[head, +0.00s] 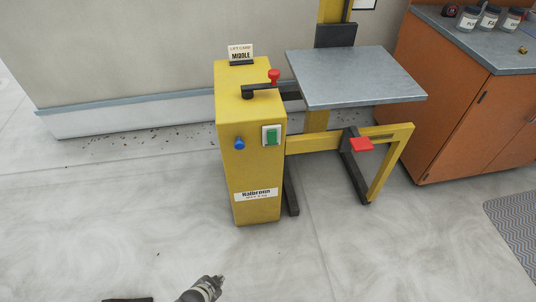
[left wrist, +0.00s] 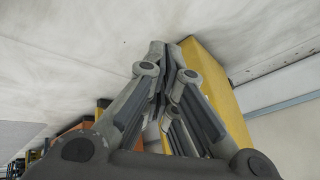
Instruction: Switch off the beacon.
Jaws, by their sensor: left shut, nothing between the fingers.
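A yellow cabinet (head: 232,195) labelled "Halbronn" stands on the floor near the middle of the head view. Its front carries a blue round knob or lamp (head: 239,143) and a green rocker in a white frame (head: 271,136). I cannot tell which part is the beacon or whether anything is lit. My left gripper (head: 214,280) is at the bottom of the head view, short of the cabinet and touching nothing visible. In the left wrist view its fingers (left wrist: 160,55) are shut and empty, with the yellow cabinet (left wrist: 208,70) behind them. My right gripper is not in view.
The cabinet top has a black lever with a red knob (head: 274,76) and a "MIDDLE" sign (head: 240,52). A grey lift platform (head: 355,78) and a red pedal (head: 361,144) are to its right. An orange counter (head: 455,110) stands far right. The floor before the cabinet is clear.

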